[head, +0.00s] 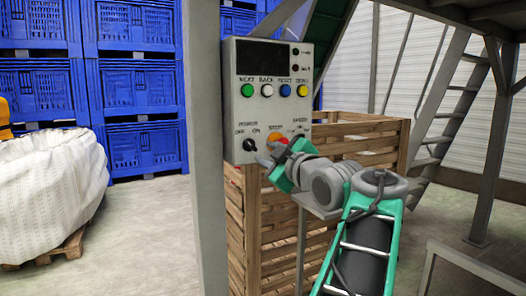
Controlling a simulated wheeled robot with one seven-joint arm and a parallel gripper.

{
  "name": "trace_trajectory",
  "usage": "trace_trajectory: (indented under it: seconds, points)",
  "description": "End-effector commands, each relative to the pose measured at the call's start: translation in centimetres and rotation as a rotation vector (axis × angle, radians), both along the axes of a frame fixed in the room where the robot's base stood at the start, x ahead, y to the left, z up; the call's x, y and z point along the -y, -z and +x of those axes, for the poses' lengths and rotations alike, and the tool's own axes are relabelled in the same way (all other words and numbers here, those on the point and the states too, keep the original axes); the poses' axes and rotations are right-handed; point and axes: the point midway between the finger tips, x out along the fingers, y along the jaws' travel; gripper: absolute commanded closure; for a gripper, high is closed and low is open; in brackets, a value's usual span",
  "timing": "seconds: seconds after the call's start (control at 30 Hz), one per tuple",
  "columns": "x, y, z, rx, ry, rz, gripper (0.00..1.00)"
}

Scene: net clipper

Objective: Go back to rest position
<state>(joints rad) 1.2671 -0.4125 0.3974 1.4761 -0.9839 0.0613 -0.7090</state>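My gripper (268,158) is in front of the lower part of a grey control box (262,120), close to its red stop button (272,138). Whether it touches the box I cannot tell. The fingers are small here and partly hidden by the wrist, so their opening is unclear. The box has a dark display (262,58), a row of green, white, blue and yellow buttons, and a black power knob (249,144). My arm reaches up from the lower right. The speed knob is partly hidden behind my gripper.
A grey post (206,150) stands left of the box. A wooden crate (262,235) is below and behind it. Blue crates (137,85) are stacked at the back left, with a white bulk bag (50,185) before them. Metal stairs (455,100) rise at right. Floor is open between bag and post.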

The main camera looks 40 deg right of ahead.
Motion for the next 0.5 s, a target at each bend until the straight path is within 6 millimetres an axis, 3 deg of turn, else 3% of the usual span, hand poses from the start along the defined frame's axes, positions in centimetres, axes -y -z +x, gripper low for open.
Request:
trace_trajectory:
  seconds: [0.33, 0.43, 0.5]
  points:
    - [-0.4, -0.3, 0.4, -0.007, -0.005, 0.014, 0.68]
    - [-2.3, -1.0, 2.3, -0.049, -0.024, 0.094, 0.68]
    - [-4.9, -1.2, 4.2, -0.11, -0.041, 0.196, 0.68]
